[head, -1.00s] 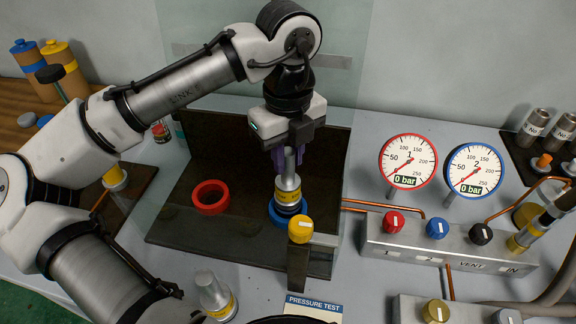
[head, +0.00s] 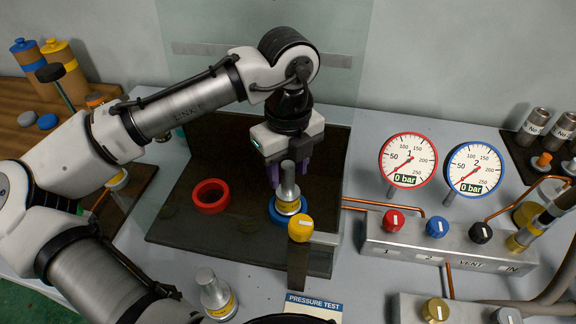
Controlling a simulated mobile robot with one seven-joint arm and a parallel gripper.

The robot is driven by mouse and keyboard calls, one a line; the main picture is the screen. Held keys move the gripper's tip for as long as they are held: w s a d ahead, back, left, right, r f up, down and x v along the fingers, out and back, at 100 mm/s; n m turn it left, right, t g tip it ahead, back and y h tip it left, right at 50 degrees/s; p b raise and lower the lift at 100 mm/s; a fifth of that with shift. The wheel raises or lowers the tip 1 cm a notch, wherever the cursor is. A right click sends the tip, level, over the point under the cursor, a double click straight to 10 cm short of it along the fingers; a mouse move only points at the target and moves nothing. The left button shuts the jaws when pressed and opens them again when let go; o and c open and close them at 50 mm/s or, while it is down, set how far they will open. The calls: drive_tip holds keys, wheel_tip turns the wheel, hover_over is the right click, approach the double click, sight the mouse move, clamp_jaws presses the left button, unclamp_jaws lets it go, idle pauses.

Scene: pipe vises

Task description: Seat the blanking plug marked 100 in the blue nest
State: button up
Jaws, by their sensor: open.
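A silver plug with a yellow band (head: 289,190) stands upright in the blue nest (head: 274,214), a ring on the dark plate. The marking on its band is too small to read. My gripper (head: 282,178) is open, its purple fingers just behind the plug's stem. The plug stands clear in front of them, though I cannot tell whether they touch it. The plug's base is partly hidden by a yellow knob (head: 300,228) on a post in front.
An empty red nest (head: 211,196) lies left on the dark plate (head: 190,237). Another silver plug with a yellow band (head: 214,294) stands at the front. Two gauges (head: 408,160) (head: 473,169) and a valve block (head: 450,247) stand at the right. A clear panel rises behind my arm.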

wheel_tip(320, 180, up, 12)
drive_tip(key=shift+r, duration=0.15)
idle(0.4)
